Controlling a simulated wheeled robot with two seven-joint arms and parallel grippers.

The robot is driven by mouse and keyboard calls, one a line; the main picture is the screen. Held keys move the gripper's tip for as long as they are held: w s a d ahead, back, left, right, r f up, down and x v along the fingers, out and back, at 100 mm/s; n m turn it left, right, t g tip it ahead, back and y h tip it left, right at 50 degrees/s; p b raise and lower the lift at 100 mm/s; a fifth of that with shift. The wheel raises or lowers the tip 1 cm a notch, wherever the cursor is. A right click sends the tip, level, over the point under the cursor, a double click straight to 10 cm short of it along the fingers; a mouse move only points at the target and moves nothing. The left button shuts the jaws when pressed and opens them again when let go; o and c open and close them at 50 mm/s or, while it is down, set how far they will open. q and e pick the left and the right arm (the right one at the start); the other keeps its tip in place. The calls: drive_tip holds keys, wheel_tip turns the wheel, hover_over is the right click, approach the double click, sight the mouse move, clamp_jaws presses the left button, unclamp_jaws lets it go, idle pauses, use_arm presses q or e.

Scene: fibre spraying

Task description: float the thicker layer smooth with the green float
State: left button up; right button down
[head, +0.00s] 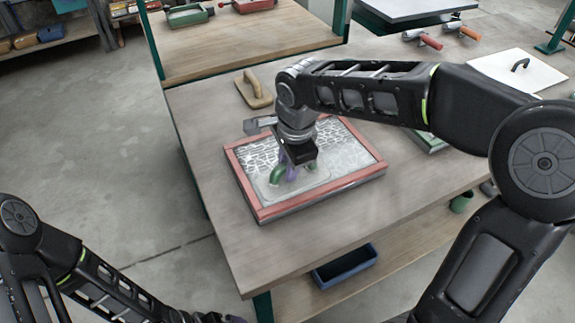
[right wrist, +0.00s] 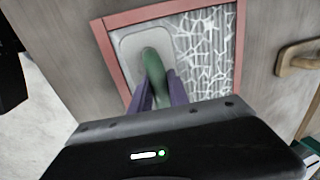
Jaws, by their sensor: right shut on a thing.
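The green float, with a green handle (right wrist: 152,70) and a pale flat plate (right wrist: 130,44), lies flat on the layer inside a red-framed panel (head: 376,167). The layer (head: 345,152) is white and grey with a crackled pattern, and it looks smoother along the near side in the head view. My right gripper (right wrist: 160,88) is shut on the green handle, with purple fingers on both sides of it. In the head view the right gripper (head: 288,172) reaches down over the panel and hides part of it. My left gripper (head: 225,319) is at the bottom edge, mostly cut off.
A wooden-handled float (head: 254,90) lies behind the panel on the table (head: 215,120). Rollers (head: 422,38) and a white board with a handle (head: 515,70) lie at the back right. A blue bin (head: 345,267) sits on the lower shelf.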

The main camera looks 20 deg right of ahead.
drive_tip(key=shift+w+d, duration=0.1)
drive_tip(key=shift+d, duration=0.75)
drive_tip(key=shift+w+d, duration=0.15)
drive_tip(key=shift+d, duration=0.8)
drive_tip(key=shift+w+d, duration=0.15)
drive_tip(key=shift+d, duration=0.8)
drive_tip(key=shift+w+d+f, duration=0.1)
drive_tip(key=shift+d, duration=0.85)
